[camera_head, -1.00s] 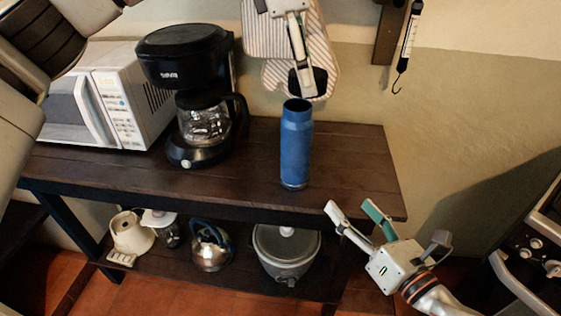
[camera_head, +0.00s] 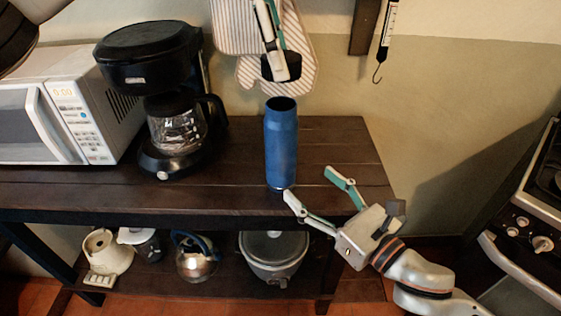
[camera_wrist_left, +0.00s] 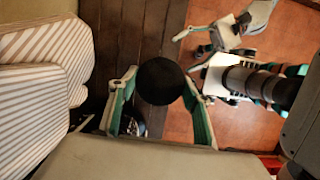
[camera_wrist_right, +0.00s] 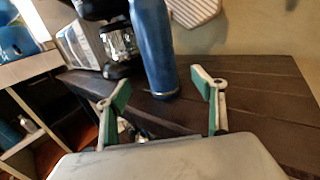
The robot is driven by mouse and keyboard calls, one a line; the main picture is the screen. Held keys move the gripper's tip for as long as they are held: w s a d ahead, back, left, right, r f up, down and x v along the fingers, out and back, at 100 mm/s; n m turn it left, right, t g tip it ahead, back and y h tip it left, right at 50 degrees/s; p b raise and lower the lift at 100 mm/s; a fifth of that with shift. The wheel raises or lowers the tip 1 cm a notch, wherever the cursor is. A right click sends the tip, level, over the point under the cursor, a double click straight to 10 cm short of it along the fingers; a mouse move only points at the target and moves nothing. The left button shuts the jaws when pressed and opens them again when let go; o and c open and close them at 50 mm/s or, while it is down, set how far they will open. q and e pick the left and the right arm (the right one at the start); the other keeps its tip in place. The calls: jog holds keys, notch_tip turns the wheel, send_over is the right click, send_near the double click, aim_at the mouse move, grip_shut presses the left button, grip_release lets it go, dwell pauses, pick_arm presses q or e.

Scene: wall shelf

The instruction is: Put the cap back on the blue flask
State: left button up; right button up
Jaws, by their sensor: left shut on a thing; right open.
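The blue flask (camera_head: 281,145) stands upright and uncapped on the dark wooden shelf top (camera_head: 335,165). My left gripper (camera_head: 276,66) is shut on the black cap (camera_head: 284,70) and holds it above the flask's open mouth, with a gap between them. In the left wrist view the cap (camera_wrist_left: 161,81) sits between the fingers and hides what lies below it. My right gripper (camera_head: 315,187) is open and empty, low in front of the flask near the shelf's front edge. In the right wrist view the flask (camera_wrist_right: 153,48) stands ahead, beyond the open fingers (camera_wrist_right: 165,95).
A coffee maker (camera_head: 155,55) and a microwave (camera_head: 65,110) stand left of the flask. Striped mitts (camera_head: 240,25) hang behind my left gripper. A pot (camera_head: 274,255) and a kettle (camera_head: 196,256) are on the lower shelf. The shelf top right of the flask is clear.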

jog(key=x, duration=1.2)
jog(key=shift+s, duration=0.1)
jog(key=c, duration=1.7)
pick_arm(q)
send_over(285, 115)
jog(key=a, duration=0.1)
jog(key=shift+a+f, duration=0.1)
jog(key=shift+f, duration=2.4)
jog(key=shift+f, duration=0.15)
jog(key=shift+f, duration=0.75)
jog(key=shift+f, duration=0.55)
